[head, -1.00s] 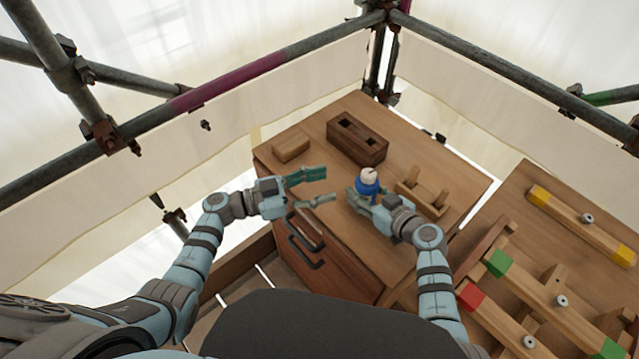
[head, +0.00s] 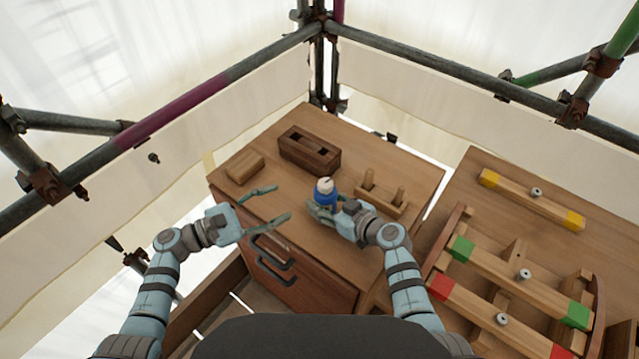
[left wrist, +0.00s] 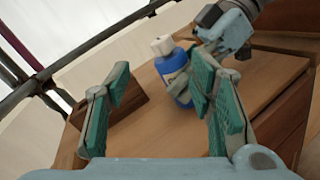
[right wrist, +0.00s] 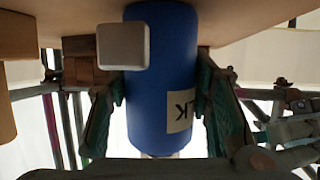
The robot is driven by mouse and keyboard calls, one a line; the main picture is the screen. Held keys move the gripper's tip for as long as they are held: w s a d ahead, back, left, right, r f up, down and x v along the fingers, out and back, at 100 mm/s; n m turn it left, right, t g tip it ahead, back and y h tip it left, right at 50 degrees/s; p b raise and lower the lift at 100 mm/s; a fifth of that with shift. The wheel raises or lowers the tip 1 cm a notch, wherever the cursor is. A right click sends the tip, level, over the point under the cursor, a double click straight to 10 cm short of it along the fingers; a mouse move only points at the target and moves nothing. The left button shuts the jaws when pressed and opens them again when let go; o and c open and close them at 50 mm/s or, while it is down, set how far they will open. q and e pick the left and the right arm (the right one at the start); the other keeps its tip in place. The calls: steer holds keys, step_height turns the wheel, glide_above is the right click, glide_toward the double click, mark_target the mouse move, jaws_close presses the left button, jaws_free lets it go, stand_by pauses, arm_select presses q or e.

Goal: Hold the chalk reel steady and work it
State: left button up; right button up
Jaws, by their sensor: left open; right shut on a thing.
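The chalk reel (head: 326,198) is a blue cylinder with a white top, above the wooden cabinet top. It shows tilted in the left wrist view (left wrist: 173,75). My right gripper (head: 318,208) is shut on its sides. In the right wrist view the reel (right wrist: 150,95) fills the space between the fingers, with part of a label and a pale square piece (right wrist: 123,46) in front. I cannot tell if its base touches the wood. My left gripper (head: 284,202) is open and empty, to the left of the reel and apart from it.
A dark slotted wooden block (head: 309,152) and a small wooden block (head: 244,167) lie behind. A wooden stand with two pegs (head: 382,195) is right of the reel. Drawer handles (head: 272,258) are on the cabinet front. A table with colour-ended beams (head: 530,205) is at the right.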

mark_target(320, 184)
arm_select(q)
steer(key=w+d+n, duration=0.2)
steer(key=d, duration=0.1)
steer(key=w+d+n, duration=0.1)
steer(key=w+d, duration=0.1)
steer(key=d, duration=0.2)
steer(key=w+d+n, duration=0.2)
steer(key=d, duration=0.1)
steer(key=shift+d+n, duration=0.25)
steer(key=shift+n, duration=0.05)
jaws_close()
steer(key=shift+f+g, duration=0.1)
steer(key=shift+g, duration=0.2)
steer(key=shift+m+g+h, duration=0.4)
steer(key=shift+m+g, duration=0.3)
steer(key=shift+m, duration=0.1)
steer(key=shift+a, duration=0.1)
